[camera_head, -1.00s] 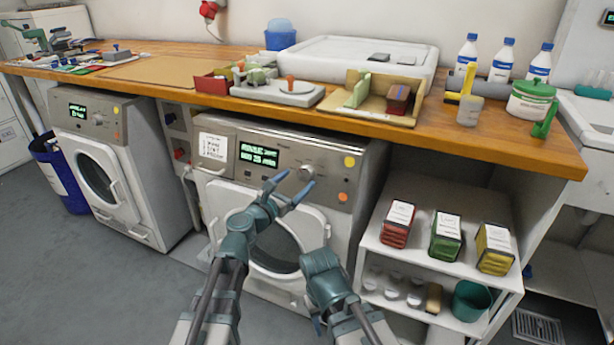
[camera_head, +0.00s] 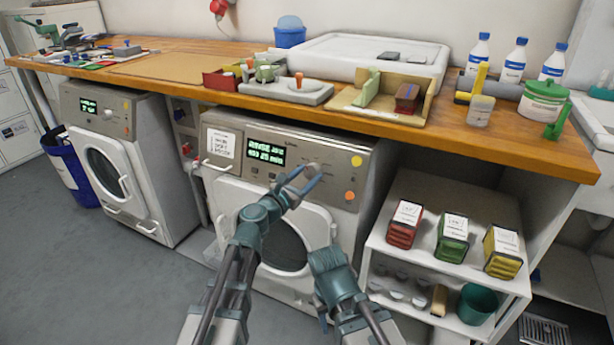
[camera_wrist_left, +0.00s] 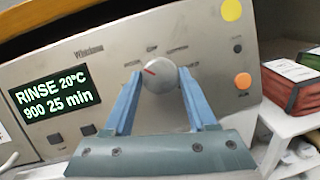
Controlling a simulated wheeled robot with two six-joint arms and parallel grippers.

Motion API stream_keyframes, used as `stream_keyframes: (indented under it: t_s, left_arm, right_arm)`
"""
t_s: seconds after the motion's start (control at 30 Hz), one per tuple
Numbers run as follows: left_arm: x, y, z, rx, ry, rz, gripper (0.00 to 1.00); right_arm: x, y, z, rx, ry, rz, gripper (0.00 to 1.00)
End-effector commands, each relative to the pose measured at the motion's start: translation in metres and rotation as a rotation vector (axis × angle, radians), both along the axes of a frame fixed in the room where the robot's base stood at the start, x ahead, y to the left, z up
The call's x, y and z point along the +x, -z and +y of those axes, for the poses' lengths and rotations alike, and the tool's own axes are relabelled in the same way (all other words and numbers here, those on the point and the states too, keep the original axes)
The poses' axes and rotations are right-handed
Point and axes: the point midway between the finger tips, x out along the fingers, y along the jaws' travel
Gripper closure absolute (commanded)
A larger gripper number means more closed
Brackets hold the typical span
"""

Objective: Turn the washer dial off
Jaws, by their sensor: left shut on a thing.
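The washer (camera_head: 230,185) with the lit display stands under the counter in the middle of the head view. Its round grey dial (camera_head: 313,171) is on the front panel, and it also shows in the left wrist view (camera_wrist_left: 160,76) with a red pointer mark aimed to the upper left. The display (camera_wrist_left: 55,91) reads "RINSE 20°C 900 25 min". My left gripper (camera_head: 304,178) is shut on the dial, with a blue finger on each side of it. My right gripper (camera_head: 322,298) is low in front of the washer door; its fingertips are not clear.
A yellow button (camera_wrist_left: 231,10) and an orange button (camera_wrist_left: 243,81) sit right of the dial. The wooden counter edge (camera_head: 330,109) overhangs the panel. A white shelf (camera_head: 440,269) with red, green and yellow packs stands at the right.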

Motion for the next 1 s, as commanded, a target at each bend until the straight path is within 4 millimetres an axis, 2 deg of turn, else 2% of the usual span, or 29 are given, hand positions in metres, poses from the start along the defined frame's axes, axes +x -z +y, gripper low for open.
stream_keyframes:
  t_s: [0.37, 1.0]
  left_arm:
    - [0.001, -0.002, 0.001, 0.106, 0.037, -0.050, 0.98]
    - [0.002, -0.005, 0.002, 0.537, 0.191, -0.257, 0.98]
  right_arm:
    - [0.000, -0.006, 0.000, -0.001, 0.001, 0.000, 0.50]
    - [0.000, -0.031, 0.000, 0.001, 0.004, 0.001, 0.50]
